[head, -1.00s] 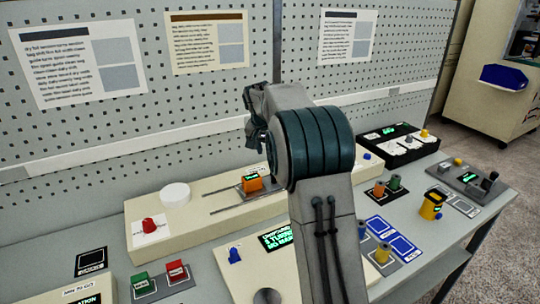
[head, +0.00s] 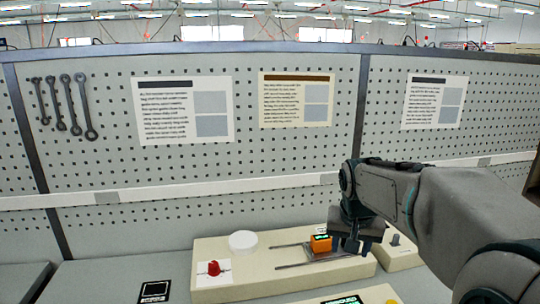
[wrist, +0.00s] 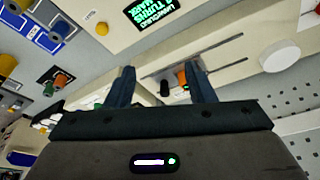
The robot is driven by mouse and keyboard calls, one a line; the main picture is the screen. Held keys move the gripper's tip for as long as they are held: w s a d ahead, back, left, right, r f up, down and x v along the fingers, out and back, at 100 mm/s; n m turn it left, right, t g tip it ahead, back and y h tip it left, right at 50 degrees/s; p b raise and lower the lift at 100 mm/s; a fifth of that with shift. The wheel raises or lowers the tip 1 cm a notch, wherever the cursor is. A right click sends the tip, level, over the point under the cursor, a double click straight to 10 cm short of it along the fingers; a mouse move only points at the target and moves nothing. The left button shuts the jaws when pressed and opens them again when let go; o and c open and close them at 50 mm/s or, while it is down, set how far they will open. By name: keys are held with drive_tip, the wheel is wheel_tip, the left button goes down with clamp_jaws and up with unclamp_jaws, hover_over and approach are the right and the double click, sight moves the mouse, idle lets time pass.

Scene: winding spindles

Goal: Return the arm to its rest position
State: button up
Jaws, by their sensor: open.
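My arm comes in from the right in the head view, with its wrist bent down. My gripper (head: 346,244) hangs over the right part of the long cream winding unit, beside the orange block (head: 320,243) in the picture. In the wrist view my gripper (wrist: 163,73) shows two dark fingers spread apart with nothing held between them.
The cream winding unit (head: 225,284) carries a white disc (head: 242,241), a red knob (head: 214,268) and two rails. A pegboard wall (head: 200,165) with posters and wrenches stands behind. In the wrist view, spools and blue-marked trays (wrist: 50,40) lie at upper left.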

drive_tip(key=s+a+f+n, duration=0.1)
drive_tip(key=s+f, duration=0.2)
drive_tip(key=s, duration=0.7)
drive_tip(key=s+a+f+n+y, duration=0.1)
drive_tip(key=s+a+f+n, duration=0.1)
drive_tip(key=s, duration=0.7)
drive_tip(key=shift+s+f, duration=0.35)
drive_tip(key=shift+f, duration=0.2)
drive_tip(key=shift+a, duration=0.1)
drive_tip(key=shift+c, duration=1.4)
